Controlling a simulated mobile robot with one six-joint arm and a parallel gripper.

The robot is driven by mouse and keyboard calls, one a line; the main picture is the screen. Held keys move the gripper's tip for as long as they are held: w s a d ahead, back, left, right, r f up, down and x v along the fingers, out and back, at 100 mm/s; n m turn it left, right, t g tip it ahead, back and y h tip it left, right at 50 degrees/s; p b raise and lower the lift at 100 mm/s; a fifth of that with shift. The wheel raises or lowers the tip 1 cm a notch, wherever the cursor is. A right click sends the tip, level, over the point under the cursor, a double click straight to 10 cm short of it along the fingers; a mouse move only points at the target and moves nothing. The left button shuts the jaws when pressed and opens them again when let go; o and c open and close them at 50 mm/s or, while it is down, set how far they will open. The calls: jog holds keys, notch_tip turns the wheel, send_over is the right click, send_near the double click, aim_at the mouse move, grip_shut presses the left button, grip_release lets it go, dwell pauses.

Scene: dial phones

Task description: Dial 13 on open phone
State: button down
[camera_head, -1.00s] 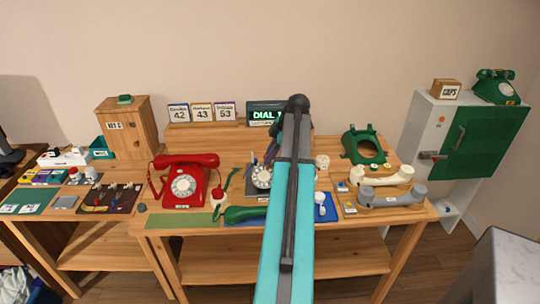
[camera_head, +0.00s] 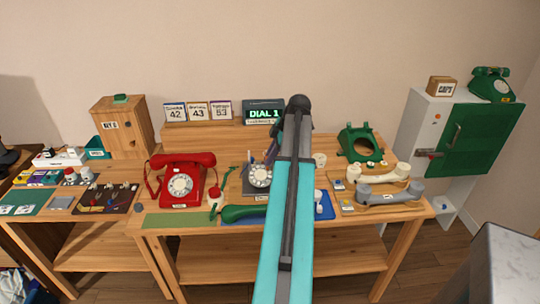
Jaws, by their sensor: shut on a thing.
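The open phone (camera_head: 248,187) sits mid-table, a dark base with its white rotary dial (camera_head: 260,176) exposed. My arm crosses the middle of the view and hides its right side. My gripper (camera_head: 271,154) is a small dark shape, partly hidden by my arm, just above the dial. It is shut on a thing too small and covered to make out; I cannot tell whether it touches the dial. The display (camera_head: 264,113) behind reads "DIAL 1", with its right edge close to my arm.
A red phone (camera_head: 183,181) stands left of the open phone. A green handset (camera_head: 245,212) lies in front. An empty green phone shell (camera_head: 360,144), a cream handset (camera_head: 382,173) and a grey handset (camera_head: 390,193) are at the right. Number cards (camera_head: 197,111) stand behind.

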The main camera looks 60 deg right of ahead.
jog(key=shift+s+f, duration=0.1)
jog(key=shift+s, duration=0.2)
jog(key=shift+s+a, duration=0.1)
jog(key=shift+a, duration=0.05)
jog(key=shift+s+a+f, duration=0.2)
jog(key=shift+s+f, duration=0.05)
jog(key=shift+s, duration=0.15)
dwell(0.6)
jog(key=shift+s+a+f+b, duration=0.25)
jog(key=shift+s+a+b, duration=0.05)
jog(key=shift+a, duration=0.3)
